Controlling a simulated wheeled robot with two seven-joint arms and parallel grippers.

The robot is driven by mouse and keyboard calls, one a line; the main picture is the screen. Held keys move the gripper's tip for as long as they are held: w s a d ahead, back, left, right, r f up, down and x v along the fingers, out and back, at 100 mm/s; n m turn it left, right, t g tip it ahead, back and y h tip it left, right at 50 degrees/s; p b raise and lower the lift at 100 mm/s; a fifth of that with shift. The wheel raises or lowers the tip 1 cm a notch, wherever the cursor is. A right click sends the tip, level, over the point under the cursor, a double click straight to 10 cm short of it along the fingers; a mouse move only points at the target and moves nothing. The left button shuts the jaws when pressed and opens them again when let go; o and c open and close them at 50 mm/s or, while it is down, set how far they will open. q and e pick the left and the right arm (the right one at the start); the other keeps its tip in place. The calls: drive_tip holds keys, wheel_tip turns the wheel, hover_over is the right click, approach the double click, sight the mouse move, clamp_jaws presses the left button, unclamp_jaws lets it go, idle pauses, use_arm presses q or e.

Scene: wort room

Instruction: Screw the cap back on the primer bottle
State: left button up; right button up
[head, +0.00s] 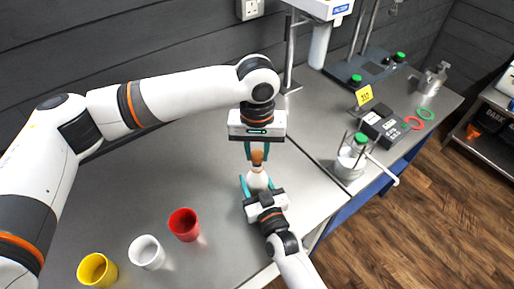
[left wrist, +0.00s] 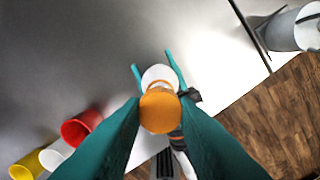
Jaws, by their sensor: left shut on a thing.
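My left gripper (head: 257,154) points down from above and is shut on the orange cap (head: 257,158). In the left wrist view the cap (left wrist: 159,110) sits between the teal fingers. The white primer bottle (head: 257,180) stands upright directly below the cap; its top also shows behind the cap in the left wrist view (left wrist: 158,75). I cannot tell whether the cap touches the neck. My right gripper (head: 257,184) comes from the front, with one teal finger on each side of the bottle, seemingly closed on it. The bottle's lower part is hidden by this gripper.
Red (head: 184,224), white (head: 146,252) and yellow (head: 97,270) cups stand at the front left of the grey bench. A wash bottle (head: 350,163) with a green top and a dark meter (head: 384,126) stand to the right.

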sight(257, 179)
use_arm(q)
drive_tip(key=shift+f, duration=0.9)
drive_tip(key=shift+f, duration=0.6)
